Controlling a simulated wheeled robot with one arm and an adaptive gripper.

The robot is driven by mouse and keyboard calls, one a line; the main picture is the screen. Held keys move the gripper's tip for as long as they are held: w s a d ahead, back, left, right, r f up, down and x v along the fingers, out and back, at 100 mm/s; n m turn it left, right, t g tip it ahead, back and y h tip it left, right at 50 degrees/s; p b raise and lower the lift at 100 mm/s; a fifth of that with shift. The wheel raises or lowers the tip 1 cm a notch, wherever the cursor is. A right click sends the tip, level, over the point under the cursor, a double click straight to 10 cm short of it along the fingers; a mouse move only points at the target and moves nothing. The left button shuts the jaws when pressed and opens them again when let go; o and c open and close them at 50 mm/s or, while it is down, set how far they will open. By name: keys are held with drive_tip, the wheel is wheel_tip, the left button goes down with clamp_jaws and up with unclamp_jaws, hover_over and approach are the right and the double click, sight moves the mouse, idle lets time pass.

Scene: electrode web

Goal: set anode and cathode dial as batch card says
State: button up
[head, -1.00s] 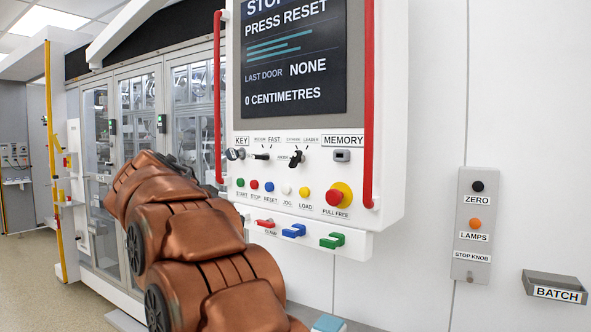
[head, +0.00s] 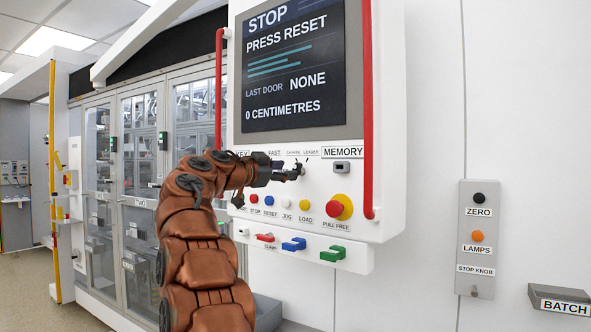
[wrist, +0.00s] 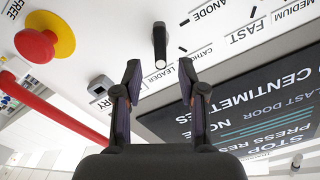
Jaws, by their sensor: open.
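The dial marked ANODE, CATHODE and LEADER is a black knob (wrist: 160,45) on the white panel. The wrist view is turned upside down. The knob lies a little beyond my gripper (wrist: 160,75), roughly between the lines of its two open fingers, with no clear contact. Its exact setting is hard to read. In the head view my gripper (head: 288,172) reaches the panel in front of the dial and hides most of it. A grey holder labelled BATCH (head: 560,298) is at the lower right; no card text is readable.
The screen (head: 295,65) reads STOP, PRESS RESET. The red emergency knob (head: 338,207), MEMORY slot (head: 342,167), small coloured buttons and coloured clamps (head: 333,254) are close by. Red rails (head: 368,110) flank the panel. A ZERO and LAMPS plate (head: 477,240) is on the wall.

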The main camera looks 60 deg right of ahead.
sight(294, 169)
drive_tip(key=d, duration=0.1)
drive_tip(key=d+p, duration=0.1)
drive_tip(key=d, duration=0.1)
drive_tip(key=d+p, duration=0.1)
drive_tip(key=d, duration=0.1)
drive_tip(key=shift+s+r, duration=0.2)
drive_tip(key=shift+s, duration=0.1)
drive_tip(key=shift+d+f, duration=0.15)
drive_tip(key=shift+d, duration=0.2)
clamp_jaws()
